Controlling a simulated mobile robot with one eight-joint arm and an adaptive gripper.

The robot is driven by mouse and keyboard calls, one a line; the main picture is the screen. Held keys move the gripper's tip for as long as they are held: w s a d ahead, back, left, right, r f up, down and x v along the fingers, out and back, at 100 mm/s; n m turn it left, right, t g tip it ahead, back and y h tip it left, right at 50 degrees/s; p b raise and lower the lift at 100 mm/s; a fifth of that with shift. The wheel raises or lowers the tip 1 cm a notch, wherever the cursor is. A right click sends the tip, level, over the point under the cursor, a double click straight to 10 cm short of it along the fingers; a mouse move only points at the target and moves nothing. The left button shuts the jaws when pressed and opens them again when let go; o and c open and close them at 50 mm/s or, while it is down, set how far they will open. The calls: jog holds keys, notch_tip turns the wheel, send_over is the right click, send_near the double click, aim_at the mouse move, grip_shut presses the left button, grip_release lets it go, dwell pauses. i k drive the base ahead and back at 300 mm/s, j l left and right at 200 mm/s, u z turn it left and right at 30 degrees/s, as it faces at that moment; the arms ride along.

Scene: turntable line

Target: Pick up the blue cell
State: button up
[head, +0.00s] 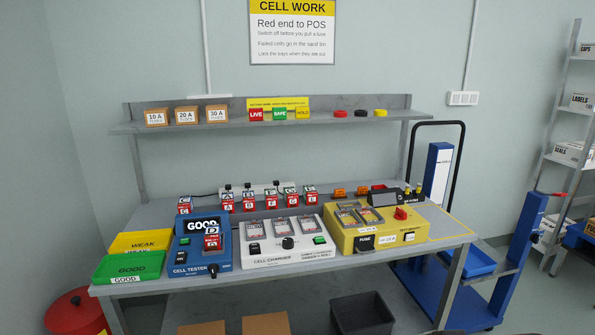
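No cell that is clearly blue shows in the head view; the objects are small. Several small upright items with lettered tags and red labels stand in a row at the back of the bench, such as one red-labelled item (270,199). The blue cell tester (183,256) stands at the left of the bench, with a display reading GOOD and a red-and-white lettered tag in front. The white cell charger (290,259) in the middle has three filled-looking bays; the colours of their contents are unclear. My gripper is not in view.
Green (127,264) and yellow (140,241) trays sit at the bench's left end. A yellow unit (385,236) with a red knob stands right of the charger. A shelf (330,119) runs above. A blue cart (465,290) stands at right; a grey bin (362,312) is below.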

aim_at(213, 234)
jog(key=i+j+u, duration=0.1)
jog(key=j, duration=0.3)
jog(key=i+j+u, duration=0.1)
jog(key=j, duration=0.25)
jog(key=i+j, duration=0.25)
jog(key=i+j+u, duration=0.15)
jog(key=j, duration=0.3)
jog(key=i+j+u, duration=0.1)
jog(key=j, duration=0.25)
jog(key=i, duration=0.1)
